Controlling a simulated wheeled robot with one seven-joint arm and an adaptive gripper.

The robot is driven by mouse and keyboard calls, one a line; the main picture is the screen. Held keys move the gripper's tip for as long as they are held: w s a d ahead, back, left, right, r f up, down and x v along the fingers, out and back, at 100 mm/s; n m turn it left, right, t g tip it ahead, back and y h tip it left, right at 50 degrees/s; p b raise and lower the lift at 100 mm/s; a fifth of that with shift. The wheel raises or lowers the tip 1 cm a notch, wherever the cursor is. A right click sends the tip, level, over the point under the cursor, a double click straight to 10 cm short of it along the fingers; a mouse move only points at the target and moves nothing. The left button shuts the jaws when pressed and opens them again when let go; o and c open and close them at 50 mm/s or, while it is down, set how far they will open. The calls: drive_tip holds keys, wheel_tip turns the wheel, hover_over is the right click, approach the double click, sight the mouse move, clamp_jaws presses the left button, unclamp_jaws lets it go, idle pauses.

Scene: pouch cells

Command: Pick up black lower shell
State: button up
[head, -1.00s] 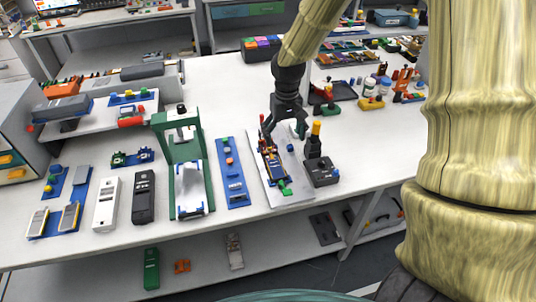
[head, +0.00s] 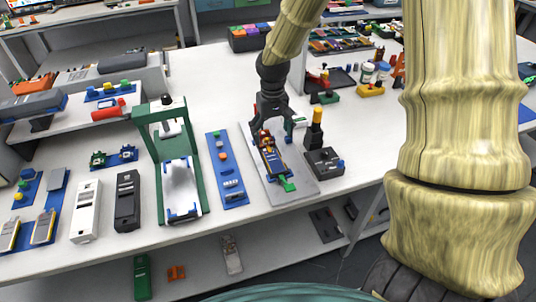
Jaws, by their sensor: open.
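A black elongated shell (head: 127,202) lies on the table at the left in the head view, beside a similar white shell (head: 86,212). I take the black one to be the black lower shell. My gripper (head: 272,132) is open, well to the right of it and pointing down. No shell shows between the fingers.
The fixture stands on a grey plate (head: 303,188). A green press frame (head: 150,165) and a blue strip board (head: 232,190) stand between the black shell and my gripper. A black box with a yellow-topped post (head: 325,160) is close on the right.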

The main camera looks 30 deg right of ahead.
sight(272, 156)
wheel_tip(272, 156, down, 4)
drive_tip(key=shift+d+r, duration=0.1)
drive_tip(key=shift+s+f+p, duration=0.15)
drive_tip(key=shift+f+p, duration=0.3)
drive_tip(key=shift+f, duration=0.95)
drive_tip(key=shift+s+f+p, duration=0.1)
drive_tip(key=shift+f+p, duration=0.35)
drive_tip(key=shift+f, duration=0.95)
drive_tip(key=c, duration=1.1)
